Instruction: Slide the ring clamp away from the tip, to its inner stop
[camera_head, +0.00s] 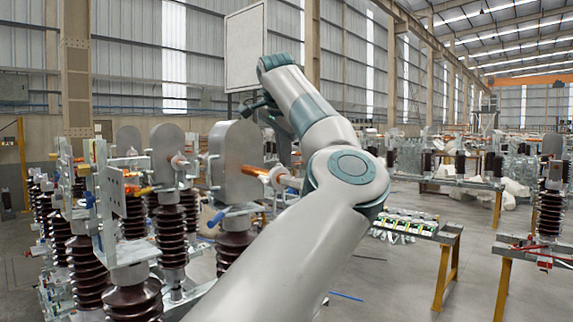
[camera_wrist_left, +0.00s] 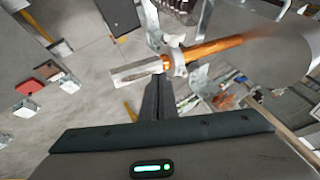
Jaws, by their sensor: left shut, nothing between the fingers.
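The ring clamp (camera_wrist_left: 179,64) is a pale grey lobed ring around the orange copper rod (camera_wrist_left: 212,49) in the left wrist view. It sits near the rod's flat silver tip (camera_wrist_left: 137,71), with a long bare copper stretch between it and the rounded grey housing (camera_wrist_left: 285,42). In the head view the copper rod (camera_head: 254,171) leaves the housing (camera_head: 236,150); the ring clamp (camera_head: 279,177) sits beside my arm, which hides the tip. My left gripper (camera_wrist_left: 161,82) is shut and empty, its dark fingertips close to the rod, on the tip side of the clamp. I cannot tell whether they touch.
Several brown ribbed insulators (camera_head: 172,235) and metal frames crowd the left. A low bench (camera_head: 425,228) with parts stands right of my arm, with another bench (camera_head: 530,250) farther right. Open grey floor lies between them.

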